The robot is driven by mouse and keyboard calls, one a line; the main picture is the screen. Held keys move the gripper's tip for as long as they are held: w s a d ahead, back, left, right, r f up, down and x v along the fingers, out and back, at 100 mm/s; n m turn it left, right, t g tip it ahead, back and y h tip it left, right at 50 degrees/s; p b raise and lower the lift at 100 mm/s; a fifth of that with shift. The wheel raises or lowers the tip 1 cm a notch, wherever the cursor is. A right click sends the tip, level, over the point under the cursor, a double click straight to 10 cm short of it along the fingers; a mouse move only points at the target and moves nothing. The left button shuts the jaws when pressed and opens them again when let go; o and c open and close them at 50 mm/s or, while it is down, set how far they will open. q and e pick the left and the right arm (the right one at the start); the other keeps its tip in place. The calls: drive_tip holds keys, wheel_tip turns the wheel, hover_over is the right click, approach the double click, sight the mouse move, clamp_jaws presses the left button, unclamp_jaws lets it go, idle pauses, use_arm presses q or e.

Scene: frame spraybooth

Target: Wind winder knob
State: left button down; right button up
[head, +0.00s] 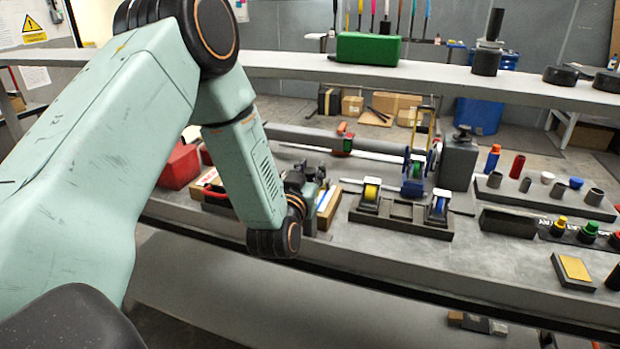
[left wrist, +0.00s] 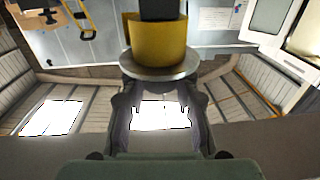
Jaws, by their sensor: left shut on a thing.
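My left gripper (head: 308,178) is over the bench, left of the two small dark stands, and mostly hidden behind its wrist in the head view. In the left wrist view its fingers (left wrist: 160,88) are closed at a silver disc (left wrist: 160,72) with a yellow round body (left wrist: 158,40) and a dark top. I cannot tell for certain whether this is the winder knob. A device with blue wheels (head: 415,165) and a yellow frame stands further right, apart from the gripper. My right gripper is not in view.
A yellow wheel (head: 371,191) and a blue wheel (head: 438,205) sit in dark stands right of the gripper. A red box (head: 180,166) is at the left. A grey shelf (head: 440,80) crosses above the bench. Caps and cylinders stand at the right.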

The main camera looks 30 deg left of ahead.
use_arm(q)
drive_tip(key=n+y, duration=0.1)
drive_tip(key=n+g+y+b, duration=0.1)
drive_tip(key=shift+d+f+y, duration=0.2)
drive_tip(key=shift+f+y, duration=0.05)
drive_tip(key=shift+y, duration=0.15)
drive_tip(key=shift+n+g+y+b, duration=0.35)
drive_tip(key=shift+n+g+y, duration=0.35)
drive_tip(key=shift+y, duration=0.3)
drive_tip(key=n+g+y, duration=0.4)
drive_tip(key=g, duration=0.1)
drive_tip(key=shift+a+y, duration=0.1)
drive_tip(key=shift+y, duration=0.2)
drive_tip(key=shift+s+n+g+y+b, duration=0.1)
drive_tip(key=shift+n+g+y+b, duration=0.1)
drive_tip(key=shift+n+g+y, duration=0.6)
drive_tip(key=shift+n+g+y+b, duration=0.15)
drive_tip(key=shift+n+g+y, duration=0.15)
drive_tip(key=shift+n+g, duration=0.95)
drive_tip(key=shift+a+g, duration=0.1)
drive_tip(key=shift+g, duration=0.55)
drive_tip(key=c, duration=1)
unclamp_jaws()
drive_tip(key=shift+r, duration=0.1)
drive_tip(key=shift+c, duration=0.2)
drive_tip(key=shift+r, duration=0.1)
